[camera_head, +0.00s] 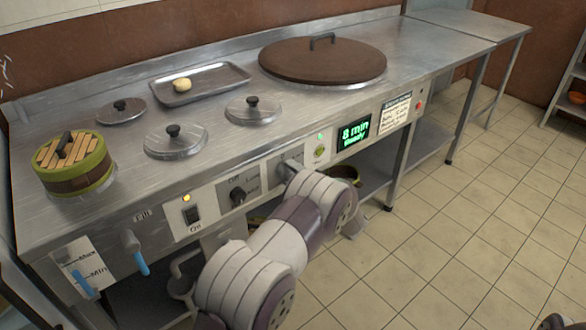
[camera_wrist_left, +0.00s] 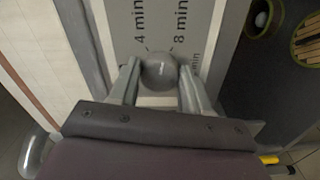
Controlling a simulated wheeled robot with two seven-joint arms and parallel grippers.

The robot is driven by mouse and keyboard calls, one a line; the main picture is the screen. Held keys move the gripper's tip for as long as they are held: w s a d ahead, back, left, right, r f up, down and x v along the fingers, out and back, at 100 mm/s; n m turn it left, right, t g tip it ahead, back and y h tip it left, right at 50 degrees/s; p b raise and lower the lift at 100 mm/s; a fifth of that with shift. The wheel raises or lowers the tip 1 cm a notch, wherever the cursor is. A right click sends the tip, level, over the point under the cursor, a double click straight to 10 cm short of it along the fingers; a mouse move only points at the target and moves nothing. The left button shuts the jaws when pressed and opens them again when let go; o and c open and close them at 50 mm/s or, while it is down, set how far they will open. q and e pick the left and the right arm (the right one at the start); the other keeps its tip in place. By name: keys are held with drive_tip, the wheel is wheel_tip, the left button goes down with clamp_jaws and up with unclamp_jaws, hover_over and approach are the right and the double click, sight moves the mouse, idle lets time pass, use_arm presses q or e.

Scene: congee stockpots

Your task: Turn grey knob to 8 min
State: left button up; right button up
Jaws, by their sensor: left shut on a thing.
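The grey knob (camera_wrist_left: 160,72) sits on a grey dial plate with printed labels, including "4 min" and "8 min", in the left wrist view. My left gripper (camera_wrist_left: 158,66) is shut on it, with one finger on each side. In the head view my left gripper (camera_head: 289,168) is at the front panel of the counter, and my arm hides most of the dial. The green display (camera_head: 353,134) right of it reads "8 min" with a smaller word below. I cannot clearly tell which way the knob points. My right gripper is not in view.
Another dark knob (camera_head: 238,196) with an "Off" label and a power switch (camera_head: 192,215) are left of my gripper. A blue-handled tap (camera_head: 137,252) is further left. Lids, a tray (camera_head: 200,83) and a green-brown steamer (camera_head: 73,163) stand on the counter. The tiled floor in front is clear.

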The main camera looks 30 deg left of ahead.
use_arm(q)
drive_tip(key=shift+f+m+p, duration=0.1)
drive_tip(key=shift+m+p, duration=0.95)
drive_tip(key=shift+m, duration=0.75)
drive_tip(key=o, duration=1)
drive_tip(key=p+v, duration=0.3)
drive_tip(key=v, duration=0.9)
drive_tip(key=shift+s+d+f, duration=0.1)
drive_tip(key=shift+s+d, duration=0.15)
drive_tip(key=shift+d, duration=0.1)
